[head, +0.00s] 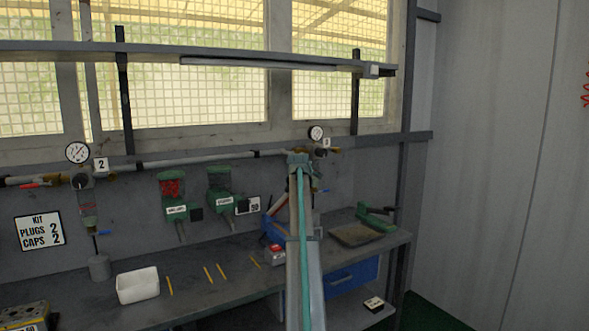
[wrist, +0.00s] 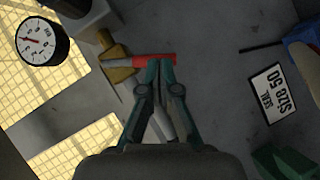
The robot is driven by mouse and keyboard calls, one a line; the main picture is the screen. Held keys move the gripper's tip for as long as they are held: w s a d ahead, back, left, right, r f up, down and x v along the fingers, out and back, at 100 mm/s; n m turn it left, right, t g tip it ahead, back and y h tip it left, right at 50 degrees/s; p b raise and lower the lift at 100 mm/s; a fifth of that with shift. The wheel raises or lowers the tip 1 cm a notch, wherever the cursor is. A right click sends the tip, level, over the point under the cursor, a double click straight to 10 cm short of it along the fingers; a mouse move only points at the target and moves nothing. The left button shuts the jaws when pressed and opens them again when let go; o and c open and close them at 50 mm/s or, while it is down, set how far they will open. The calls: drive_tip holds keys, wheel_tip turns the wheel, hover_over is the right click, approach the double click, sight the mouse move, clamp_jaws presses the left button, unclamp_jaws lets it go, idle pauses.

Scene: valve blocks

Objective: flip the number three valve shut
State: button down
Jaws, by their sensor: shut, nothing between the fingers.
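A wall pipe (head: 205,159) leads to a round gauge (head: 316,132) and a small number plate (head: 326,143), too small to read surely. The valve below them is mostly hidden behind my arm in the head view. In the wrist view, a brass valve body (wrist: 118,62) carries a red lever (wrist: 134,61), slanted to the grey pipe. My gripper (wrist: 160,64) is shut and empty, its fingertips at the lever's free end; whether they touch it I cannot tell. My gripper also shows in the head view (head: 299,158). The gauge appears at the upper left of the wrist view (wrist: 42,41).
Valve 2, with its red lever (head: 36,186) and gauge (head: 77,152), is at the left. Green dispensers (head: 173,192) hang on the wall. A seal sign (wrist: 275,92) lies right of my gripper. The bench (head: 215,292) holds a white bin (head: 138,286) and a tray (head: 354,235).

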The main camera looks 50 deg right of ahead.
drive_tip(key=shift+s+d+f+b, duration=0.25)
drive_tip(key=shift+d+f+b, duration=0.05)
drive_tip(key=shift+d+f, duration=0.4)
drive_tip(key=shift+d, duration=0.15)
idle(0.3)
drive_tip(key=shift+s, duration=0.1)
drive_tip(key=v, duration=1.2)
